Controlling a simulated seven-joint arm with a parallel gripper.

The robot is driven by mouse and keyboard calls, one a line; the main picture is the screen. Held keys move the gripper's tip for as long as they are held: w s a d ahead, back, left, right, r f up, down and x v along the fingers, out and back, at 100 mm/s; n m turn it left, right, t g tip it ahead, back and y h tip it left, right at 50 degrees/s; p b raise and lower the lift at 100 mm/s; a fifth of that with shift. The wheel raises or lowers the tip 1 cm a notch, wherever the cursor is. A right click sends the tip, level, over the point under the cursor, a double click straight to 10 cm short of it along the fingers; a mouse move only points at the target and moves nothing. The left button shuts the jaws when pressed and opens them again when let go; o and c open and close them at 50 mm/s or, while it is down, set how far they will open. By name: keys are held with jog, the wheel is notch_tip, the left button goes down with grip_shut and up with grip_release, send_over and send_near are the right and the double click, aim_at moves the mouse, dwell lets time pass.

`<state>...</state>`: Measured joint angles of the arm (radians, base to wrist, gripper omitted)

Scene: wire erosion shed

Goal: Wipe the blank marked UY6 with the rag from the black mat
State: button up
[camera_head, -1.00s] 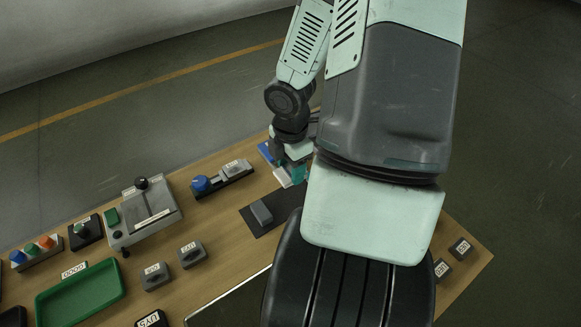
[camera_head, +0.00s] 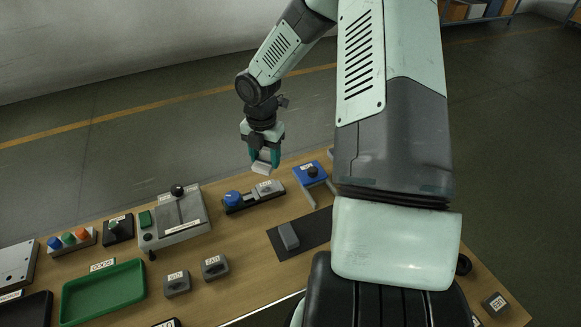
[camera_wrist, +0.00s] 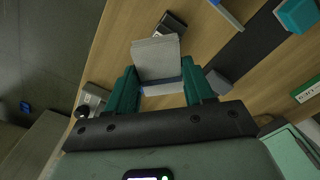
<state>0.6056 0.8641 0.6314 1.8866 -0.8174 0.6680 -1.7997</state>
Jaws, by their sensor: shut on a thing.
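My gripper (camera_head: 263,158) is raised above the back edge of the table, with its teal fingers shut on a pale grey, block-like rag (camera_head: 264,168). In the wrist view the rag (camera_wrist: 157,58) sticks out beyond the fingertips, with a blue strip near them. The black mat (camera_head: 318,226) lies on the table to the right and nearer, apart from my gripper. A grey block (camera_head: 288,237) sits on it. Labelled grey blanks stand on the table, one at left (camera_head: 177,283) and one beside it (camera_head: 214,268); I cannot tell which is UY6.
A blue-knobbed holder (camera_head: 240,203) with a labelled grey block stands just below my gripper. A blue fixture (camera_head: 310,174) is right of it. A grey slotted device (camera_head: 175,218) and a green tray (camera_head: 104,292) are at left. Another labelled block (camera_head: 495,304) is at far right.

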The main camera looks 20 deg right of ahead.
jog(key=shift+w+a+f, duration=0.2)
jog(key=shift+w+a, duration=0.05)
send_over(266, 185)
jog(key=shift+f, duration=3.25)
jog(key=shift+s+f, duration=0.45)
jog(key=shift+f, duration=0.2)
jog(key=shift+c, duration=0.8)
jog(key=shift+s, duration=1.5)
jog(key=shift+w+r, duration=0.15)
jog(key=shift+w, duration=0.95)
jog(key=shift+w+f, duration=0.2)
jog(key=shift+w, duration=0.25)
jog(key=shift+w+r, duration=0.1)
jog(key=shift+w, duration=0.25)
jog(key=shift+w+r, duration=0.2)
jog(key=shift+r, duration=0.1)
jog(key=shift+s+r, duration=0.1)
jog(key=shift+r, duration=3.7)
